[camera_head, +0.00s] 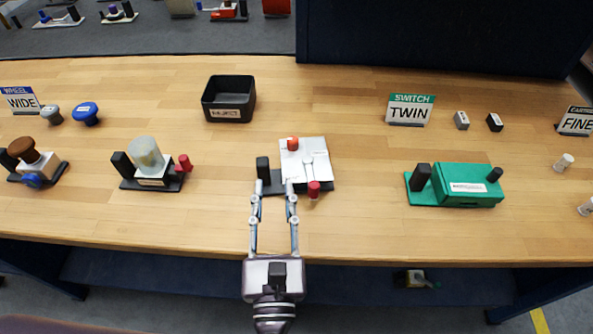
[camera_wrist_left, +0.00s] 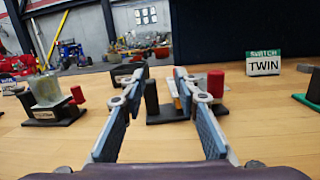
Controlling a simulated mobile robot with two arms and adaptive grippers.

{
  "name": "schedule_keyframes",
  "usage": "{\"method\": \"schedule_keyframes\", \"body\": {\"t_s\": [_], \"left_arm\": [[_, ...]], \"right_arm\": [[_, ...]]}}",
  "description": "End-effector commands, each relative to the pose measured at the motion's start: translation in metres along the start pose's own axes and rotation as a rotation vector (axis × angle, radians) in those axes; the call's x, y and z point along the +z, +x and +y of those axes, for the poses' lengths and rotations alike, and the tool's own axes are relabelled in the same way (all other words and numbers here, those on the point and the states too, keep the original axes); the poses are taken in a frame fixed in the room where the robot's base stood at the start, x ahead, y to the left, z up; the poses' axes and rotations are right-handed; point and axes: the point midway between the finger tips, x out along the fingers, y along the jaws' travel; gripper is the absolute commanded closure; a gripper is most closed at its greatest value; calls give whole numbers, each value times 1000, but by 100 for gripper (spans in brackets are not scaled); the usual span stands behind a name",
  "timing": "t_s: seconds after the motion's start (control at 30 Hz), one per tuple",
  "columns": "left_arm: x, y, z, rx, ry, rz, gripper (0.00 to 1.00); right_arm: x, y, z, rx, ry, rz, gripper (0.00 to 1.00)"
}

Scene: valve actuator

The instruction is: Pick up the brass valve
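No thing on the table is plainly a brass valve. A small dark and yellowish item with a green part (camera_head: 415,279) lies low below the table's front edge, too small to identify. My left gripper (camera_head: 274,184) is open and empty, reaching over the front edge toward a fixture with a white plate (camera_head: 318,158). The fixture has a black block (camera_head: 263,168), an orange-red knob (camera_head: 293,143) and a red cylinder (camera_head: 314,190). In the left wrist view the open fingers (camera_wrist_left: 160,77) partly hide the fixture. Contact cannot be told. My right gripper is not in view.
A fixture with a pale cylinder (camera_head: 146,155) stands left, a green box fixture (camera_head: 468,184) right. A black bin (camera_head: 229,98) and the TWIN sign (camera_head: 410,109) stand behind. The table between the white plate and green box is clear.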

Motion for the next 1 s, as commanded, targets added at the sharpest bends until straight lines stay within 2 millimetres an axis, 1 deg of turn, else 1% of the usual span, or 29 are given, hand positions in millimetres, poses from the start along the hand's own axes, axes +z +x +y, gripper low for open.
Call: {"method": "schedule_keyframes", "body": {"t_s": [0.03,0.1,0.17,0.23,0.5,0.6,0.77,1.0], "left_arm": [[-12,-5,5,22,-24,45,71],[-24,-9,10,44,-45,84,71],[-29,-10,13,55,-57,104,71],[-33,-6,15,63,-65,116,71],[-39,39,18,63,-65,115,71],[-40,50,18,62,-63,117,71],[-42,60,19,61,-61,116,71],[-47,94,24,60,-61,115,71]], "right_arm": [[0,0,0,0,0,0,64],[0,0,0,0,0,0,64],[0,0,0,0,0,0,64],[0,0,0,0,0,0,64],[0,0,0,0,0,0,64],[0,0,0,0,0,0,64],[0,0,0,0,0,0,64],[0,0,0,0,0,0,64]]}}
